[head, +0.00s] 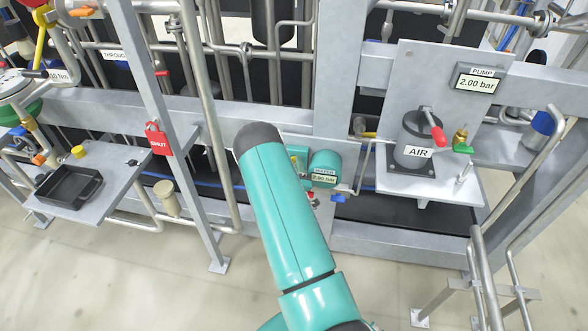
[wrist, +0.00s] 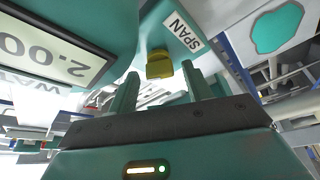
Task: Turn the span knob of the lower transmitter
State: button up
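The lower transmitter (head: 325,165) is a teal housing low on the frame in the head view, just right of my arm, with a small display. In the wrist view its display (wrist: 45,58) shows 2.00, upside down, at the left. The span knob (wrist: 159,64) is a small yellow knob on the teal housing, beside a white SPAN label (wrist: 183,31). My gripper (wrist: 161,70) is open, its two green fingers apart. The knob lies ahead, between the fingertips in the picture; contact is not visible. My arm hides the gripper in the head view.
A grey panel at the right holds an AIR unit (head: 413,142) with a red handle and a PUMP display (head: 476,82). A red lock tag (head: 158,139) hangs on the left post. A black tray (head: 69,187) sits on the left shelf. Pipes and beams crowd around the transmitter.

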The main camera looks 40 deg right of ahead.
jog(key=shift+s+a, duration=0.1)
jog(key=v, duration=1.3)
jog(key=shift+s, duration=0.3)
jog(key=shift+a, duration=0.15)
jog(key=x, duration=1.3)
jog(key=shift+f, duration=0.25)
jog(key=shift+s, duration=0.1)
